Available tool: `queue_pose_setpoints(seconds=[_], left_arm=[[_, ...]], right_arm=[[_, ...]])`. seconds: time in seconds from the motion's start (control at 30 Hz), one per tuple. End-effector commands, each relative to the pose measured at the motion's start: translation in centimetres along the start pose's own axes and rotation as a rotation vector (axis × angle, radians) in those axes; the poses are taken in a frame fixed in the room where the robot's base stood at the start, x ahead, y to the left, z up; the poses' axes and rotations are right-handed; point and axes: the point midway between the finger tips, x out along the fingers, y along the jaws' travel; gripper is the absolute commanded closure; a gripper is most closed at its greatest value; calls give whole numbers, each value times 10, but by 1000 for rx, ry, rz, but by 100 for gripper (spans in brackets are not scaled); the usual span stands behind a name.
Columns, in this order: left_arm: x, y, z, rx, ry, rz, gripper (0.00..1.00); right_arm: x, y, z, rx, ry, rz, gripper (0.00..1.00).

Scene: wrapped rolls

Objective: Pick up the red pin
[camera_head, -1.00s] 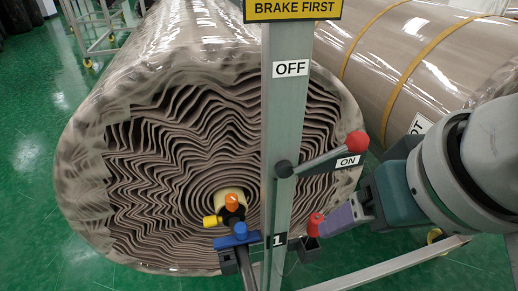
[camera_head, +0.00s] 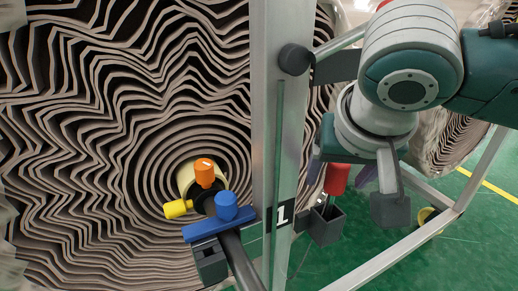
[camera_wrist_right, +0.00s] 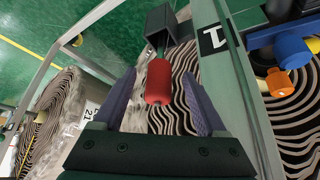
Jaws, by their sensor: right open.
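The red pin (camera_head: 337,178) stands upright in a dark square holder (camera_head: 326,224) on the frame, right of the post plate marked 1. In the right wrist view the red pin (camera_wrist_right: 158,84) lies between the two purple fingers, with its thin shank running into the holder (camera_wrist_right: 163,24). My right gripper (camera_wrist_right: 159,80) is open, with a gap visible on both sides of the pin. In the head view my right gripper (camera_head: 342,172) is around the pin, partly hidden by its own wrist. My left gripper is not in view.
A metal post (camera_head: 276,130) stands close left of the holder. Left of it, orange (camera_head: 204,172), yellow (camera_head: 176,209) and blue (camera_head: 227,205) knobs sit at the roll's (camera_head: 90,130) core. A low frame rail (camera_head: 400,247) runs at the lower right above the green floor.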

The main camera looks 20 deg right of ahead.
Motion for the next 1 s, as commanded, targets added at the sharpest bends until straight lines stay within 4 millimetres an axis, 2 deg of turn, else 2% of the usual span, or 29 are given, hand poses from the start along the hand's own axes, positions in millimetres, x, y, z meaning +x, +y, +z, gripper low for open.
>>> queue_pose_setpoints(seconds=[0.4,0.7,1.0], left_arm=[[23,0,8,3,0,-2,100],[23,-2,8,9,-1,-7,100],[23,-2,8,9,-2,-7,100]], right_arm=[[55,2,2,0,1,0,26],[58,1,1,-2,0,-2,26],[58,1,1,-2,0,-2,60]])
